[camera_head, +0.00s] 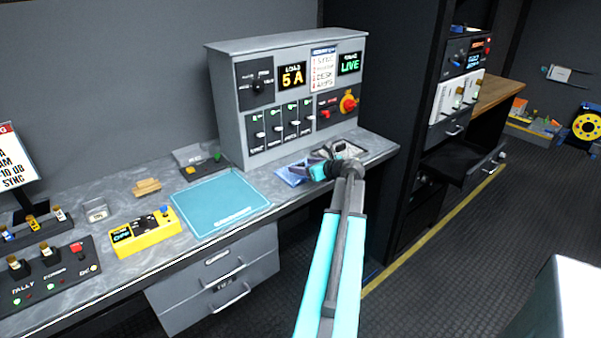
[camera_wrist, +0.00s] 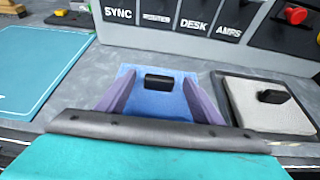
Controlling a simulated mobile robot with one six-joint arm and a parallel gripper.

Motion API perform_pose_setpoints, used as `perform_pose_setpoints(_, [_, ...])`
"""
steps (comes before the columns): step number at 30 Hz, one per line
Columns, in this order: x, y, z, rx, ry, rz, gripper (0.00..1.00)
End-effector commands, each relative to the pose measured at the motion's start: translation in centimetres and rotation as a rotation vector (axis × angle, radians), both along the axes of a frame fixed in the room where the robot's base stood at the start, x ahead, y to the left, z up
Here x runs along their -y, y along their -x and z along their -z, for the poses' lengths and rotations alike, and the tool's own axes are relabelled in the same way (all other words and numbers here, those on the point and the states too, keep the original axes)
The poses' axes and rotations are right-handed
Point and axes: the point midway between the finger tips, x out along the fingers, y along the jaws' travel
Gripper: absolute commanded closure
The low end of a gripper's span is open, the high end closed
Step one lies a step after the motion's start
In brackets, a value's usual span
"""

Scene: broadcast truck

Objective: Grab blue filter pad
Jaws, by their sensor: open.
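The blue filter pad (camera_wrist: 157,100) lies flat on the grey counter in front of the control panel, with a small black grip block (camera_wrist: 158,81) on top. In the head view the blue pad (camera_head: 291,174) shows only partly, the rest hidden behind my arm's end. My gripper (camera_wrist: 158,92) is open, its two purple fingers apart on either side over the pad, with the black block between and slightly beyond them. I cannot tell whether the fingers touch the pad. In the head view my gripper (camera_head: 310,170) is small and partly hidden by my wrist.
A pale grey pad with a black block (camera_wrist: 270,105) lies on a dark tray (camera_wrist: 233,84) right of the blue pad. A teal mat (camera_head: 220,202) lies to the left. The grey control panel (camera_head: 290,95) stands behind. A yellow box (camera_head: 147,233) sits farther left.

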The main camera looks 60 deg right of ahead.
Motion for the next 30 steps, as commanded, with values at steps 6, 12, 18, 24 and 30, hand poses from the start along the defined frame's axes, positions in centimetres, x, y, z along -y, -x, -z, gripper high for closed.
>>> perform_pose_setpoints(6, [0.0, 0.0, 0.0, 0.0, 0.0, 0.0, 0.61])
perform_pose_setpoints(12, [0.0, 0.0, 0.0, 0.0, 0.0, -0.001, 0.84])
perform_pose_setpoints(18, [0.0, -0.1, -0.1, 0.0, 0.0, -0.001, 0.84])
perform_pose_setpoints(24, [0.0, -0.1, -0.6, 0.001, 0.001, -0.001, 0.84])
perform_pose_setpoints(30, [0.0, -0.1, -2.0, 0.0, 0.002, -0.001, 0.84])
